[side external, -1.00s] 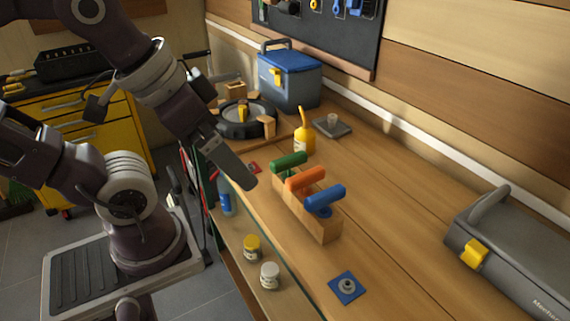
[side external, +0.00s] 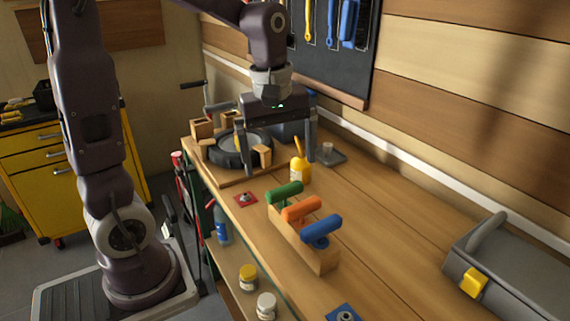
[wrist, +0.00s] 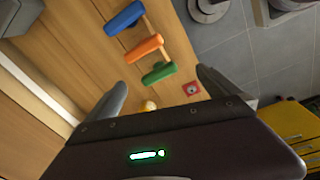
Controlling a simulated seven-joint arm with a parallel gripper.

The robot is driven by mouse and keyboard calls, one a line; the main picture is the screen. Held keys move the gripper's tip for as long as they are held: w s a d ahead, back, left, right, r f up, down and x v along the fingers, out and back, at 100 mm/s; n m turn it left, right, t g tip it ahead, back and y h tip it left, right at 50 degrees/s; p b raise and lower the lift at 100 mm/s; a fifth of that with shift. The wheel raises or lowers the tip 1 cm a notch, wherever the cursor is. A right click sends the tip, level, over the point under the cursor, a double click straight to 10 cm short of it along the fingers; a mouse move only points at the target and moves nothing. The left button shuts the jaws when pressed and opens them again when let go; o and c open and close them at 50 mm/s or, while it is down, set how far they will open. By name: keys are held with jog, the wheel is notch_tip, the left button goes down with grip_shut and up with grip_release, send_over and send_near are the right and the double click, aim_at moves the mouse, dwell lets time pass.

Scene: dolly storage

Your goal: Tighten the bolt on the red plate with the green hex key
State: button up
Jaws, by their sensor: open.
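The green hex key (side external: 285,193) stands with its handle up in a wooden block (side external: 318,258), at the block's far end. The orange key (side external: 301,209) and blue key (side external: 321,231) stand beside it. The red plate (side external: 245,199) lies flat on the bench, left of the block, with a small grey bolt on it. My gripper (side external: 279,168) is open and empty, pointing down above the bench, beyond the green key. In the wrist view the green key (wrist: 159,73) and red plate (wrist: 191,90) lie ahead of the fingers.
A yellow bottle (side external: 300,170) stands close to the gripper's fingers. A dark wheel (side external: 228,153) with wooden blocks is behind left. A blue plate (side external: 343,313) lies at the front. A grey case (side external: 520,262) is at right; the bench between is clear.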

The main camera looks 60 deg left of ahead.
aim_at(285, 187)
jog(key=w+a+f+n, duration=0.1)
jog(key=w+a+f+n+g, duration=0.1)
jog(key=f+n, duration=0.1)
jog(key=shift+w+a, duration=0.15)
jog(key=shift+w, duration=0.1)
notch_tip(285, 187, down, 7)
jog(key=shift+f, duration=0.1)
jog(key=shift+c, duration=0.2)
jog(key=c, duration=1.4)
jog(key=shift+r, duration=1.55)
jog(key=shift+c, duration=0.3)
jog(key=shift+w, duration=0.1)
jog(key=shift+r, duration=2.25)
